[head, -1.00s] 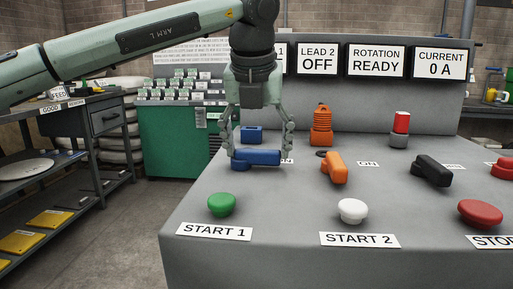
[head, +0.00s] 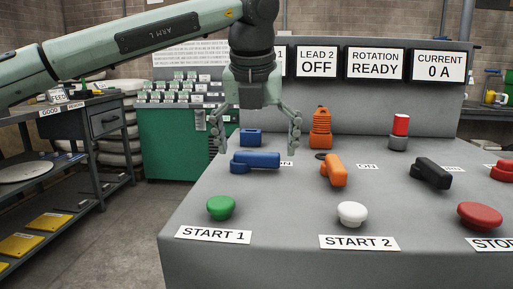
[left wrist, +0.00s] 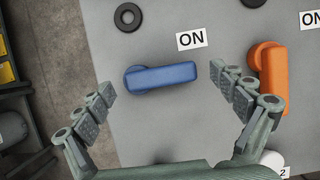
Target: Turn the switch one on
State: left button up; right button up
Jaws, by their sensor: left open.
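The blue switch handle (head: 256,161), nearest START 1, lies on the grey console, pointing right from its pivot. In the left wrist view the blue handle (left wrist: 162,78) points right, with an ON label (left wrist: 192,39) above and to the right of it. My left gripper (head: 257,148) is open just above the blue handle, one finger on each side. In the left wrist view my left gripper (left wrist: 162,81) shows fingers spread wide, apart from the handle. My right gripper is not in view.
An orange handle (head: 334,170) and a black handle (head: 432,172) stand to the right. Green (head: 221,207), white (head: 352,214) and red (head: 480,215) buttons line the front. A blue socket (head: 251,137) and orange plug (head: 320,128) stand behind. Displays read LEAD 2 OFF, ROTATION READY, CURRENT 0 A.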

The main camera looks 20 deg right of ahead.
pick_arm(q)
jog(key=v, duration=1.1)
jog(key=shift+s+a+r, duration=0.15)
jog(key=shift+s+r, duration=0.05)
jog(key=shift+r, duration=0.1)
